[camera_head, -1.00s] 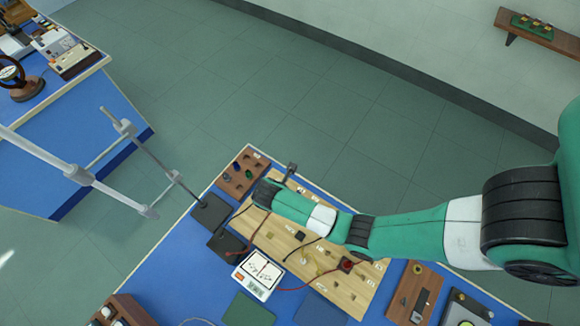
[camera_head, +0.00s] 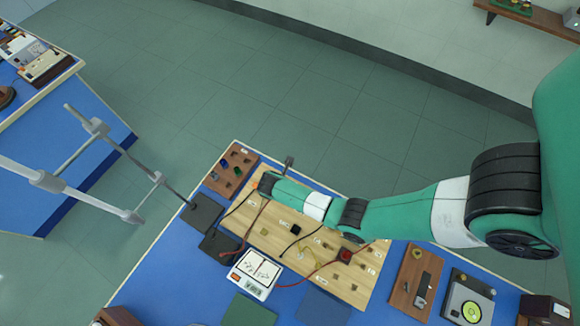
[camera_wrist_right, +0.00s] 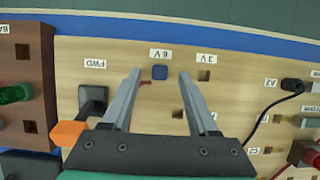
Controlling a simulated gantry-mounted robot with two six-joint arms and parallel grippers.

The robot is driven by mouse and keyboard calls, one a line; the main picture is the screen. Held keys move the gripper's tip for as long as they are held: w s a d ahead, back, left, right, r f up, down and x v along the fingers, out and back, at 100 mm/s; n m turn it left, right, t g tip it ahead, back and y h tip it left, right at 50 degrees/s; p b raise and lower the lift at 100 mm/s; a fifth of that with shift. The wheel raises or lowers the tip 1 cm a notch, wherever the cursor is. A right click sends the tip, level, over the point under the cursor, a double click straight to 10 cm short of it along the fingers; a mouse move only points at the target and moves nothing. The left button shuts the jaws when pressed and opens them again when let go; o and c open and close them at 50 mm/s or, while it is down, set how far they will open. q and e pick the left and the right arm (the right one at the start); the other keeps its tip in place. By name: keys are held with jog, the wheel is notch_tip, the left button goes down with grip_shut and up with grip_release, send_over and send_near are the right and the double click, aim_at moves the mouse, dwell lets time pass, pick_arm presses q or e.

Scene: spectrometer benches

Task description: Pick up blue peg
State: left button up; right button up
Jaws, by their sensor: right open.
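My left gripper is not in view.
A brown rack (camera_head: 216,181) with dark and green pegs stands left of the board. A black plug (camera_wrist_right: 92,98) and an orange piece (camera_wrist_right: 70,133) lie close to the left finger. Cables cross the board, and a white meter (camera_head: 255,274) stands in front.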

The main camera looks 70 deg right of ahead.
jog(key=shift+d+f, duration=0.1)
jog(key=shift+f, duration=0.25)
grip_shut()
jog(key=shift+r, duration=0.1)
